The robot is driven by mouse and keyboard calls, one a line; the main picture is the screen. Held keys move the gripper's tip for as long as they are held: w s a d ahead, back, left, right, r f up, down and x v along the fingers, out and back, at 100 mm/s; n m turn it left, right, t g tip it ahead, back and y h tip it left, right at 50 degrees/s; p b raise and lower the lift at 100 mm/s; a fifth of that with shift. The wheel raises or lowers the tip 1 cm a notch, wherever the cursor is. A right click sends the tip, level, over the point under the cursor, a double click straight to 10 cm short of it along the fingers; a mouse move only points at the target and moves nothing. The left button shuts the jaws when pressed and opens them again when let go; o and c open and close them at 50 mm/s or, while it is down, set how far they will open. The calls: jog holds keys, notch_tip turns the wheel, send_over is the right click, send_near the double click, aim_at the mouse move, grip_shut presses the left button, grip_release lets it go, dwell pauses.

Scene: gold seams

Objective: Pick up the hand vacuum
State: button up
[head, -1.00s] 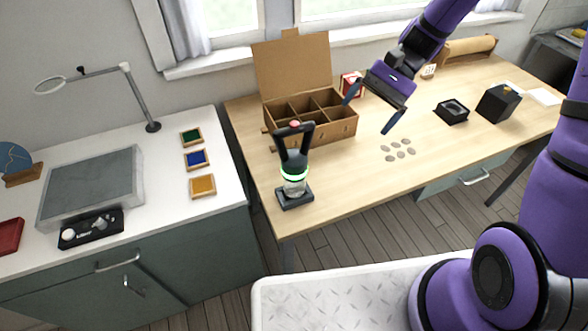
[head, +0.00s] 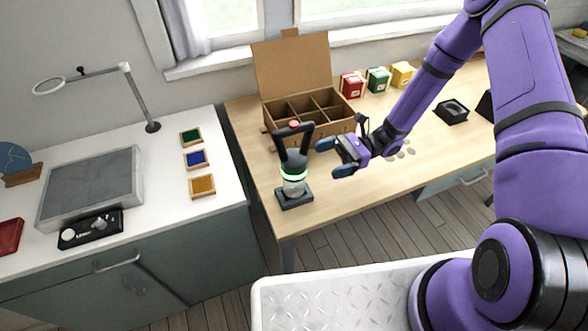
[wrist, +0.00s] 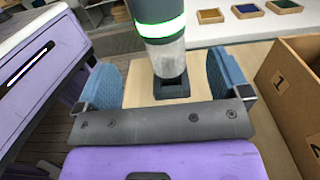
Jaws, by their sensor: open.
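The hand vacuum (head: 293,172) stands upright on a dark base (head: 295,197) near the left end of the wooden table. It has a dark looped handle, a glowing green ring and a clear lower part. My gripper (head: 334,157) is just right of it, at about the height of its upper body, apart from it. In the wrist view my gripper (wrist: 165,80) is open, with its blue fingertips spread. The vacuum's clear part and green ring (wrist: 160,28) show beyond and between the fingertips. Its handle is cut off at the top of that view.
A divided cardboard box (head: 325,112) with a raised lid stands close behind the vacuum; its numbered side shows in the wrist view (wrist: 295,110). Red, green and yellow small boxes (head: 377,80) stand at the back. Grey discs (head: 400,148) lie near my gripper. A white counter (head: 222,160) is left.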

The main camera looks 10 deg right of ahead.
aim_at(294, 168)
jog(key=x, duration=1)
jog(key=shift+a+r, duration=0.15)
jog(key=shift+a, duration=0.1)
jog(key=c, duration=1)
jog(key=shift+w, duration=0.1)
jog(key=shift+c, duration=0.4)
jog(key=shift+r, duration=0.1)
